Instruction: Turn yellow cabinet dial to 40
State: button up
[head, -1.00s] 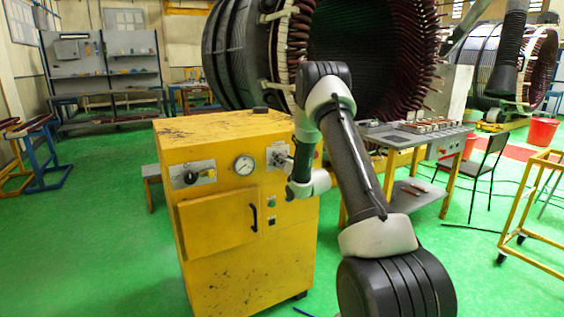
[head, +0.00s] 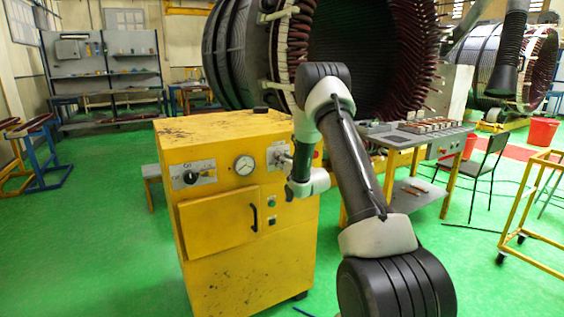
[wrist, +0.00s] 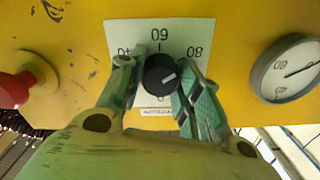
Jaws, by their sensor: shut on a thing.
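The yellow cabinet (head: 235,262) stands left of my arm in the head view. In the wrist view, the round black dial (wrist: 157,87) sits on a white scale plate (wrist: 117,35). The plate's numbers appear upside down, with 60 at the top, 40 at the left and 80 at the right. My gripper (wrist: 158,74) is shut on the dial, one green finger on each side. The fingers cover part of the plate, including some of the 40. In the head view, my wrist hides most of this dial.
A round gauge (wrist: 287,70) is right of the dial in the wrist view, and a red button (wrist: 14,88) is left. The head view shows a second black dial (head: 190,178) and the gauge (head: 244,165) on the cabinet front. A large stator (head: 235,55) stands behind.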

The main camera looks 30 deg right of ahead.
jog(key=n, duration=2.3)
jog(key=shift+a+f, duration=0.1)
dwell(0.4)
jog(key=o, duration=1)
jog(key=s, duration=1.2)
jog(key=shift+d, duration=0.2)
